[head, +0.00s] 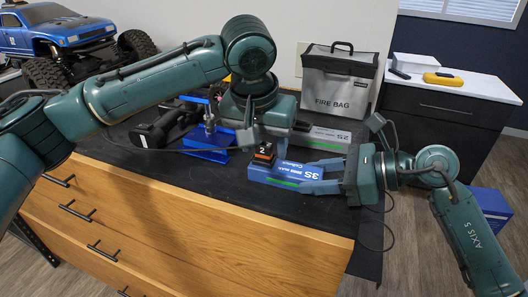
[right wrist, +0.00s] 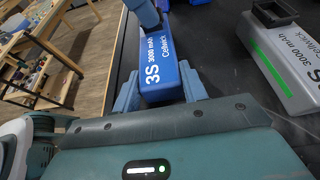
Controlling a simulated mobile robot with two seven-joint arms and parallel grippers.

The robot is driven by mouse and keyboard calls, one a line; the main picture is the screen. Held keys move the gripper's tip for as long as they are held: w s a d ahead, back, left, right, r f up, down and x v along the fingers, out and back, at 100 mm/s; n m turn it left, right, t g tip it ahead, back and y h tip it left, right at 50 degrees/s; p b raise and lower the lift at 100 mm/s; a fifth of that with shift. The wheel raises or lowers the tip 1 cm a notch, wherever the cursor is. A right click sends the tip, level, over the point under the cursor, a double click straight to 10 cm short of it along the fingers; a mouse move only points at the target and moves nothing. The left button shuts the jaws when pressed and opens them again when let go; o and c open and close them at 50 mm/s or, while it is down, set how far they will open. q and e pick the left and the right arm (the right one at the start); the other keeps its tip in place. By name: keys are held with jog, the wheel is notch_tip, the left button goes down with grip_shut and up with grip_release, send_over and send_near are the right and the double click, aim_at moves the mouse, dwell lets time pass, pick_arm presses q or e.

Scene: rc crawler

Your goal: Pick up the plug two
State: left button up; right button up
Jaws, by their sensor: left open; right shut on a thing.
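Plug two (head: 264,153) is a small dark block with an orange edge and a white "2". It sits at the upper left end of the blue 3S battery (head: 285,174). My left gripper (head: 262,143) points down over the plug and is open, with its fingers about the plug; whether they touch it is hidden. My right gripper (head: 308,178) is shut on the blue battery from the right. In the right wrist view the blue battery (right wrist: 163,75) lies between my right fingers, and parts of my left gripper show at the top edge.
A grey battery (head: 328,138) lies behind the blue one on the black mat (head: 190,176). A grey fire bag (head: 337,84) stands at the back. A blue stand (head: 206,140) is left of the plug. A blue crawler truck (head: 75,38) stands at the far left.

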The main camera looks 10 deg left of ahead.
aim_at(261, 151)
pick_arm(q)
jog(key=c, duration=1)
notch_tip(261, 151, up, 9)
jog(key=shift+f, duration=0.1)
jog(key=shift+c, duration=0.2)
jog(key=s+a+f+m+g+h, duration=0.1)
jog(key=s+a+f+m, duration=0.1)
jog(key=s+a+m, duration=0.45)
jog(key=s+a+f+m+g+h, duration=0.1)
jog(key=s+a+f+m, duration=0.15)
jog(key=s, duration=0.65)
jog(key=w+d+f, duration=0.1)
jog(key=w, duration=0.2)
jog(key=w+d+f, duration=0.1)
jog(key=w+f, duration=0.1)
jog(key=w, duration=0.2)
jog(key=w+d+f, duration=0.1)
jog(key=w+f, duration=0.1)
jog(key=w, duration=0.2)
jog(key=shift+f, duration=0.15)
jog(key=shift+w+d+f, duration=0.15)
jog(key=shift+w+f, duration=0.4)
jog(key=shift+w, duration=0.1)
jog(key=shift+w+d+f, duration=0.15)
jog(key=shift+w+f, duration=0.35)
jog(key=shift+w, duration=0.1)
